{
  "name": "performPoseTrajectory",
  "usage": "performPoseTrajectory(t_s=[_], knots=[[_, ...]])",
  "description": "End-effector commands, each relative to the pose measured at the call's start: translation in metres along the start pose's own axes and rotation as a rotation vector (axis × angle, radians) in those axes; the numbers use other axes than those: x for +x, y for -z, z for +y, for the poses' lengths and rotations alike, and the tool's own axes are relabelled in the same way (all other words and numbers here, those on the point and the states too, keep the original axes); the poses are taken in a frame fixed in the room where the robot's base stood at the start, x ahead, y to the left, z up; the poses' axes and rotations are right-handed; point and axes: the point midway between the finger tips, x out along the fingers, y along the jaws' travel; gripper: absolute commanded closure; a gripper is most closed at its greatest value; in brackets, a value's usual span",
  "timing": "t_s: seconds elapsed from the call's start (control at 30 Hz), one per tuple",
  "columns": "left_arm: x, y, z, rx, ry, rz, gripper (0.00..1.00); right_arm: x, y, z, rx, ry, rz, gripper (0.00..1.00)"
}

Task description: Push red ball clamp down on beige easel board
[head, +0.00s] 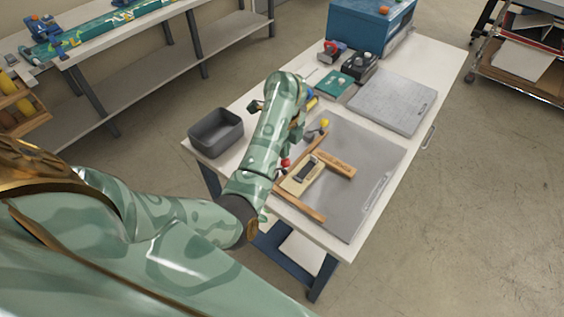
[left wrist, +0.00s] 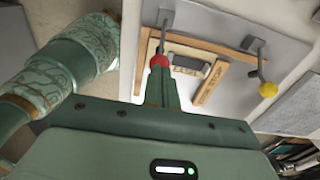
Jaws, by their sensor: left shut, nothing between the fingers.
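The red ball (head: 285,163) of the clamp shows in the head view just right of my left forearm, by the left edge of the beige easel board (head: 292,186). In the left wrist view the red ball (left wrist: 160,61) is on a thin grey rod, right at the tips of my left gripper (left wrist: 161,85). The gripper is shut and empty; I cannot tell whether it touches the ball. In the head view my forearm hides most of that gripper. The beige board also shows in the left wrist view (left wrist: 178,72), with a dark-framed piece on it. My right gripper is not in view.
A yellow ball clamp (head: 324,123) stands behind the board; wooden strips (head: 336,163) border it on a grey plate (head: 370,165). A grey bin (head: 216,132) sits to the left. A grey slab (head: 393,100) and a blue box (head: 368,25) are farther back.

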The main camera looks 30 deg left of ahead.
Motion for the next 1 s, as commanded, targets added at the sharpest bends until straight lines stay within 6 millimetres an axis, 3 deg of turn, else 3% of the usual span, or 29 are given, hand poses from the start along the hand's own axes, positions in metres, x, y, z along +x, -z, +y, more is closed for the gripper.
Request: performPoseTrajectory(t_s=[1.0], knots=[[0.027,0.008,0.001,0.0,-0.003,-0.002,1.0,0.023,-0.004,-0.001,0.0,0.001,-0.005,0.64]])
